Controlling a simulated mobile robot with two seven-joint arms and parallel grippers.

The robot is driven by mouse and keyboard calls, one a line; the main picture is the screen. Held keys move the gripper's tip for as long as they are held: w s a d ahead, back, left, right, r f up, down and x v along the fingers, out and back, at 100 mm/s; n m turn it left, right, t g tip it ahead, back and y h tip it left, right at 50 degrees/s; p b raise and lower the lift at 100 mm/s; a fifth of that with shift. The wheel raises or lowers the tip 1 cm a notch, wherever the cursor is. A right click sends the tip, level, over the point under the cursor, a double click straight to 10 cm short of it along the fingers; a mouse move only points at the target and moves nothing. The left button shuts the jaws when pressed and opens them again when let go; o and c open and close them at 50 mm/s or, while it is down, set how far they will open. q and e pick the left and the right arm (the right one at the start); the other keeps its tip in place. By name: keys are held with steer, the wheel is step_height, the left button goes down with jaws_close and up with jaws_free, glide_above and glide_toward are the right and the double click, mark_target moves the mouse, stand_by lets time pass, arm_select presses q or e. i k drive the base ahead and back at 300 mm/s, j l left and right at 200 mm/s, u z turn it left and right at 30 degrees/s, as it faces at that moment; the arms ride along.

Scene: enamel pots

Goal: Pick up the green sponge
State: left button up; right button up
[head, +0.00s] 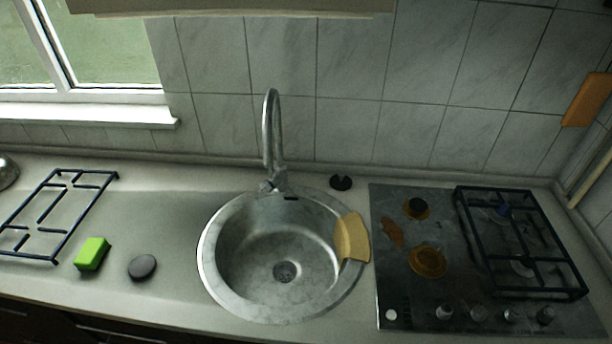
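The green sponge (92,253) lies on the counter at the left, close to the front edge. It is a bright green block with a darker side, beside the near right corner of a loose dark pan grate. I cannot tell whether it touches the grate. Neither of my grippers shows in the head view.
A dark round object (142,267) lies just right of the sponge. The loose grate (62,217) is behind and left. A round metal sink (283,308) with a tall faucet (270,140) and a yellow cloth-like piece (352,237) is central. A stove (400,290) stands right.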

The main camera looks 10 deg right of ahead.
mark_target(92, 255)
steer(key=l+u, duration=0.1)
steer(key=u, duration=0.35)
steer(key=k+u, duration=0.15)
steer(key=u, duration=0.25)
steer(key=k+u, duration=0.1)
steer(key=u, duration=0.35)
steer(key=i, duration=0.25)
steer(key=i+j+u, duration=0.55)
steer(key=i+j, duration=0.15)
steer(key=i, duration=0.1)
